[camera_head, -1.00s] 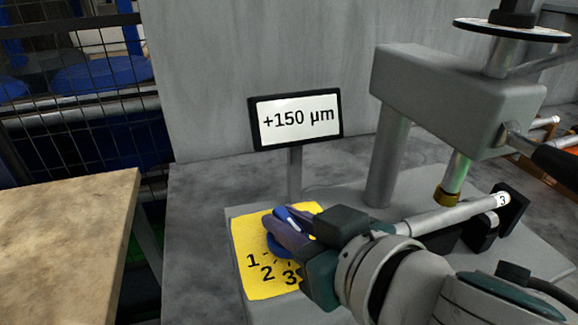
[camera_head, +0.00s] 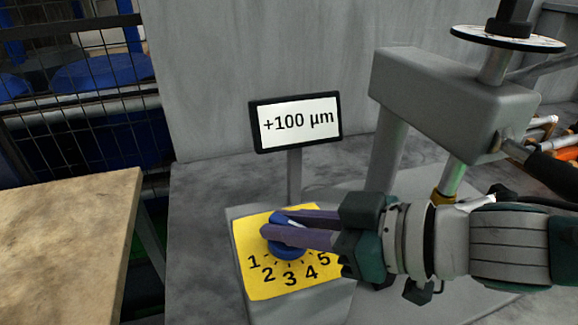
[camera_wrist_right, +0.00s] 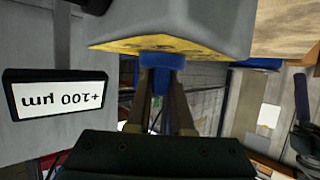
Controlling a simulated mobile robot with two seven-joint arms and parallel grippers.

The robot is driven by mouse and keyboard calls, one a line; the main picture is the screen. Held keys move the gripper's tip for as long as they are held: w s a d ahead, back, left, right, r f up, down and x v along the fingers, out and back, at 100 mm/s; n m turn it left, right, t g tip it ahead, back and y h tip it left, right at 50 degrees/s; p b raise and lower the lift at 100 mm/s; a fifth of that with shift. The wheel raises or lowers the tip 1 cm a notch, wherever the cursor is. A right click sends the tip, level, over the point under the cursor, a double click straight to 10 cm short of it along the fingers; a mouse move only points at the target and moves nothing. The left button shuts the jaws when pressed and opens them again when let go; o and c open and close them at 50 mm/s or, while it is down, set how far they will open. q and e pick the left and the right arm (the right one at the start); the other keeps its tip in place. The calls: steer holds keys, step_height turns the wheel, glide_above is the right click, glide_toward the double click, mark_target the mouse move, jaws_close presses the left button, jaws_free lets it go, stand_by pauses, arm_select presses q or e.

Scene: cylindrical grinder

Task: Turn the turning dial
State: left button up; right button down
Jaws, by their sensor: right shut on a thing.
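The blue turning dial (camera_head: 286,246) sits on a yellow plate (camera_head: 262,288) marked with numbers from 1 to 5. My right gripper (camera_head: 272,226) comes in from the right with its two purple fingers on either side of the dial's raised grip, shut on it. In the right wrist view the dial (camera_wrist_right: 161,62) shows between the two finger ends. The fingers cover part of the dial, and I cannot tell which number it points at. A display (camera_head: 297,121) on a post reads "+100 µm". My left gripper is not in view.
The grey grinder head (camera_head: 440,98) and its column stand at the right behind my right arm. A wooden table (camera_head: 70,225) is at the left, with a wire mesh fence (camera_head: 85,100) behind it. A grey wall (camera_head: 230,60) stands behind the display.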

steer(key=shift+d+f+n+g, duration=0.1)
steer(key=shift+f+n+g, duration=0.05)
steer(key=shift+n+g, duration=0.2)
steer(key=c, duration=0.8)
jaws_free()
steer(key=p+v, duration=0.1)
steer(key=v, duration=0.9)
steer(key=shift+p, duration=0.3)
